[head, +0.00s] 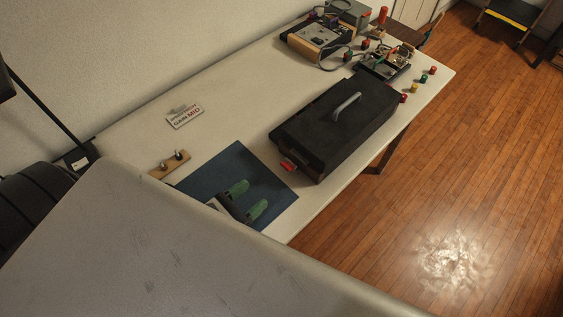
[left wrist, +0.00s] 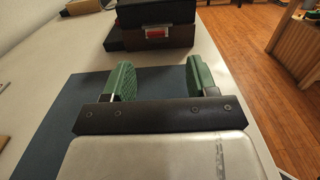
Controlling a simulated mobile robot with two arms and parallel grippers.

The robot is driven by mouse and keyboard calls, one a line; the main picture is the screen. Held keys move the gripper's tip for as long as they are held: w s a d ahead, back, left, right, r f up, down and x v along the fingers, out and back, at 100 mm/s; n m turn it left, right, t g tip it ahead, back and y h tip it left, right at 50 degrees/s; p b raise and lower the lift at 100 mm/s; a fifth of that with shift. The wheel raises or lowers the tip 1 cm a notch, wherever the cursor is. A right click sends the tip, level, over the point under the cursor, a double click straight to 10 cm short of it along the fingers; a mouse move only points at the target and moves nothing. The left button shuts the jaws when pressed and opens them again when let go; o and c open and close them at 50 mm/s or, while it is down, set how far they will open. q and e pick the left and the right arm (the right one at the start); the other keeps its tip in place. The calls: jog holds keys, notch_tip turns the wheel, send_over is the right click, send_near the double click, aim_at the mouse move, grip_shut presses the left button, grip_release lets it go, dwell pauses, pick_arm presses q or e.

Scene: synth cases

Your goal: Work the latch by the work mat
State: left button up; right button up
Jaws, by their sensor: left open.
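A red latch (head: 288,166) sits low on the near end of a black lidded case (head: 315,125) with a grey handle. The case stands on the table beyond the dark blue work mat (head: 232,160). In the left wrist view the latch (left wrist: 156,33) is on the case's front face, straight ahead between my fingers. My left gripper (head: 248,199) has green fingers and is open and empty over the mat. It also shows in the left wrist view (left wrist: 158,78), apart from the latch. My arm hides part of the mat. My right gripper is not seen.
A small wooden block with two dark knobs (head: 169,164) and a printed sign (head: 185,116) lie left of the mat. A wood-sided device (head: 316,42) and several small coloured pieces stand beyond the case. The table (head: 225,95) is clear between sign and case.

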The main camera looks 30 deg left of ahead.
aim_at(292, 164)
pick_arm(q)
jog(key=shift+w+a+f, duration=0.15)
jog(key=shift+w+f, duration=0.1)
jog(key=shift+f, duration=0.35)
jog(key=shift+w+a, duration=0.1)
jog(key=shift+w, duration=0.5)
jog(key=x, duration=1)
jog(key=shift+s+p, duration=0.1)
jog(key=shift+p, duration=0.3)
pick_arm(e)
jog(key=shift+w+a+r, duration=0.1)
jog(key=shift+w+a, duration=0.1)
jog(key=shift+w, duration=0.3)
pick_arm(q)
jog(key=shift+c, duration=0.3)
